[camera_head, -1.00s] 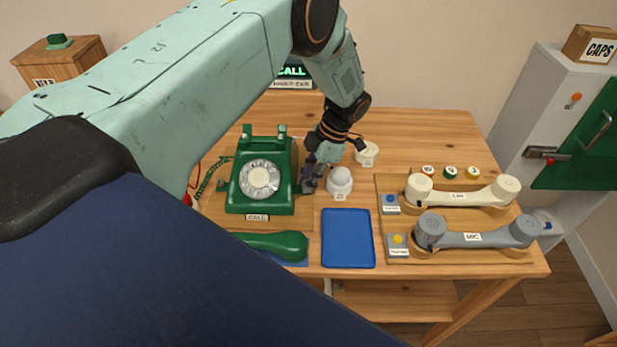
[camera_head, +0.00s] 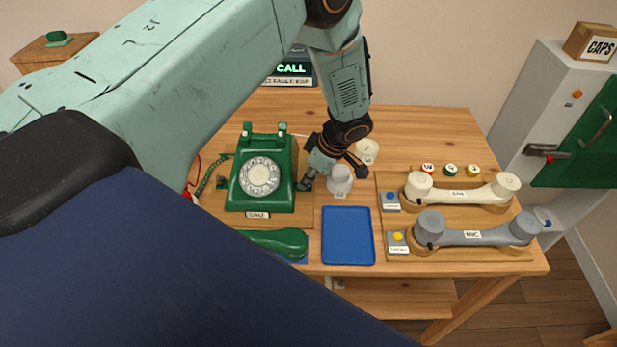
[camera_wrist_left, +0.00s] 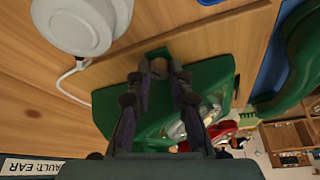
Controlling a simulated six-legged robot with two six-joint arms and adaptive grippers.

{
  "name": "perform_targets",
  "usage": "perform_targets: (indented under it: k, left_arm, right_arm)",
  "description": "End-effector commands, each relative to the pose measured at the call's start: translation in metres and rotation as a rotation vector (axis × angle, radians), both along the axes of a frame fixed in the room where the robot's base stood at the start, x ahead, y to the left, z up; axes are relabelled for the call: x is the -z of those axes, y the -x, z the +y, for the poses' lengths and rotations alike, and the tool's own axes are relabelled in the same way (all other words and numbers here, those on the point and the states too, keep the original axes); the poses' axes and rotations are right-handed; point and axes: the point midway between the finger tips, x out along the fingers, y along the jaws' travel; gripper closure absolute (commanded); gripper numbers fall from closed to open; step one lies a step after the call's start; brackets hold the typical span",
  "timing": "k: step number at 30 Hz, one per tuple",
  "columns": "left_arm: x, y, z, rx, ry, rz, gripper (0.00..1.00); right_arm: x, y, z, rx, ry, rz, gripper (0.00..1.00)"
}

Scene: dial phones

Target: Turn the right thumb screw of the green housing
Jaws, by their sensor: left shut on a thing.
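The green housing (camera_head: 280,200) is the body of a dial phone with a white dial (camera_head: 259,176), on a wooden board left of the table's middle. It also fills the middle of the left wrist view (camera_wrist_left: 215,77). My left gripper (camera_head: 305,185) is at the housing's right side. In the left wrist view its two fingers (camera_wrist_left: 160,72) close around a small round knob, the right thumb screw (camera_wrist_left: 158,65), at the housing's side. The fingers hide most of the screw. My right gripper is not in view.
A white round-topped device (camera_head: 340,178) stands close to the right of my left gripper. A blue tray (camera_head: 347,236) lies empty in front. A green handset (camera_head: 275,242) lies before the phone. Cream (camera_head: 460,194) and grey (camera_head: 475,238) handsets rest at the right.

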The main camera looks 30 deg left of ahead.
Motion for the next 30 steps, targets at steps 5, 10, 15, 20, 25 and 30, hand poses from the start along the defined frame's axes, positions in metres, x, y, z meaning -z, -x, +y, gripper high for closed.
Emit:
perform_targets:
  k: [5,10,15,20,25,30]
  left_arm:
    - [0.002,0.000,-0.001,0.104,0.002,-0.003,1.00]
    - [0.002,0.001,-0.001,0.166,0.002,-0.002,1.00]
    - [0.001,0.001,-0.001,0.197,0.002,-0.001,1.00]
    - [0.001,0.001,-0.001,0.207,0.002,-0.001,1.00]
    - [0.001,0.001,-0.001,0.207,0.002,-0.001,1.00]
    - [0.001,0.002,-0.001,0.206,0.002,-0.001,0.78]
  right_arm:
    - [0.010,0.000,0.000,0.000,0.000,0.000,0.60]
    - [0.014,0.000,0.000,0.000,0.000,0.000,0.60]
    - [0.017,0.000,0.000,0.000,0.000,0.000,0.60]
    - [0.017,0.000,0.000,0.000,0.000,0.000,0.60]
    - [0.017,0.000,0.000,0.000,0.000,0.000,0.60]
    - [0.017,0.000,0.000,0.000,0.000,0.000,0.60]
